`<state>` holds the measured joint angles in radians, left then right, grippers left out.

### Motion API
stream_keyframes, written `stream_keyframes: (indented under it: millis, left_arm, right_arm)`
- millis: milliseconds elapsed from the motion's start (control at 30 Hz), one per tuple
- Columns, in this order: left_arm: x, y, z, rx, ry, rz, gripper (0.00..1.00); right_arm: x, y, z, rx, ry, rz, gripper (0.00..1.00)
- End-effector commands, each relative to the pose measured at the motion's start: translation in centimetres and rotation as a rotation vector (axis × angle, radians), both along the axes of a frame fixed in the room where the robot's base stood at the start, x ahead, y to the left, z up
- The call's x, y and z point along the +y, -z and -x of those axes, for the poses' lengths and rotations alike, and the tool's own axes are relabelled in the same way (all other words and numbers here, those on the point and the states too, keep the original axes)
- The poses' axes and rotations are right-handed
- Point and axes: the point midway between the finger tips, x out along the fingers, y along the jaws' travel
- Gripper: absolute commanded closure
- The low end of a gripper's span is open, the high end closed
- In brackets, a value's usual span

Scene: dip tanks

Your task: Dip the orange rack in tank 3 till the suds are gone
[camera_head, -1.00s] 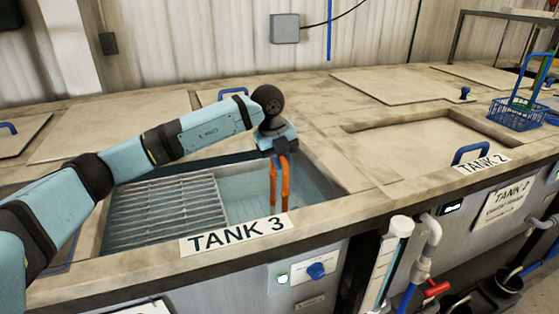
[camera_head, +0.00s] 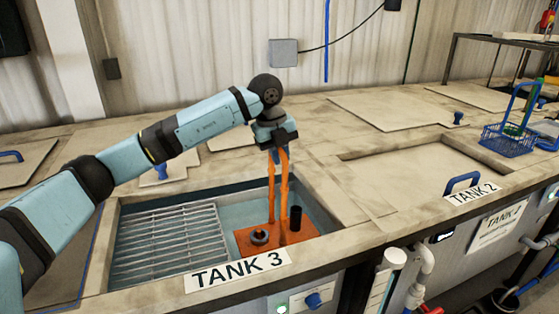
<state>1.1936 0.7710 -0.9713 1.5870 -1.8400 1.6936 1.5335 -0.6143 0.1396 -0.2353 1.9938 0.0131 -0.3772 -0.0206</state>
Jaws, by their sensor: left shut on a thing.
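My left gripper (camera_head: 275,142) is shut on the top of the orange rack's tall handle, above tank 3 (camera_head: 140,285). The orange rack (camera_head: 262,252) hangs upright below it, inside the right part of the tank opening. Its flat base shows, with a dark ring-like part (camera_head: 259,237) and a dark upright cylinder (camera_head: 295,217) on it. I cannot tell whether the base touches the liquid (camera_head: 315,215). No suds can be made out on the rack at this size. My right gripper is not in view.
A metal grating (camera_head: 165,245) fills the left part of tank 3. A blue wire basket (camera_head: 508,140) stands on the far right counter. Pipes run along the front.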

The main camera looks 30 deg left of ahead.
Motion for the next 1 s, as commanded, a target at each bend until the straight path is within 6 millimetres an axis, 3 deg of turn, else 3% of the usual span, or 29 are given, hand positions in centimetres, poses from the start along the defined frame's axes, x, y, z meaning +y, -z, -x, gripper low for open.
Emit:
stream_keyframes:
  millis: [33,600,1000]
  left_arm:
    - [0.0,-1.4,-0.1,-0.005,0.000,0.002,1.00]
    - [0.0,-8.9,-0.1,-0.004,-0.001,0.001,1.00]
    - [0.0,-9.8,0.0,-0.004,0.000,0.002,1.00]
  right_arm:
    - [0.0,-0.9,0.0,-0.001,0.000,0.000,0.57]
    - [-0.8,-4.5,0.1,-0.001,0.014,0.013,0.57]
    - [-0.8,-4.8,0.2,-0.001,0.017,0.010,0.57]
